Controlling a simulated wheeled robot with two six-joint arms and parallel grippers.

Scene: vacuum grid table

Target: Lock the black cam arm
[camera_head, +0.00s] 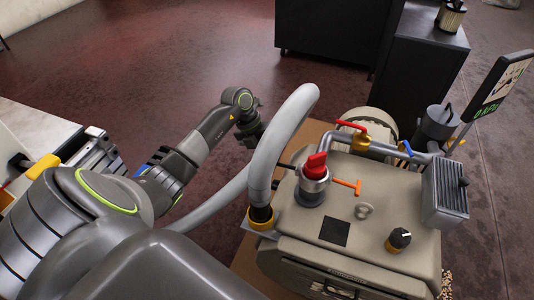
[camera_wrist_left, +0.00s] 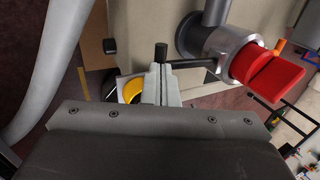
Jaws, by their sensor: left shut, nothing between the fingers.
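The black cam arm (camera_head: 285,165) sticks out to the left of a silver coupling (camera_head: 312,190) topped by a red knob (camera_head: 316,165). In the left wrist view the black arm (camera_wrist_left: 190,64) runs sideways from the coupling (camera_wrist_left: 222,50), its dark end by my fingertips. My left gripper (camera_wrist_left: 158,72) is shut and empty, its tips at or very near the arm's outer end; I cannot tell whether they touch. In the head view the thick hose partly hides my left gripper (camera_head: 257,137). An orange arm (camera_head: 346,186) sticks out on the coupling's right. My right gripper is not in view.
A thick grey hose (camera_head: 275,140) rises between my left arm and the coupling. The beige machine (camera_head: 390,240) carries a red-handled valve (camera_head: 350,127), pipe, black dial (camera_head: 398,239) and finned grey box (camera_head: 446,193). Open floor lies behind my left arm.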

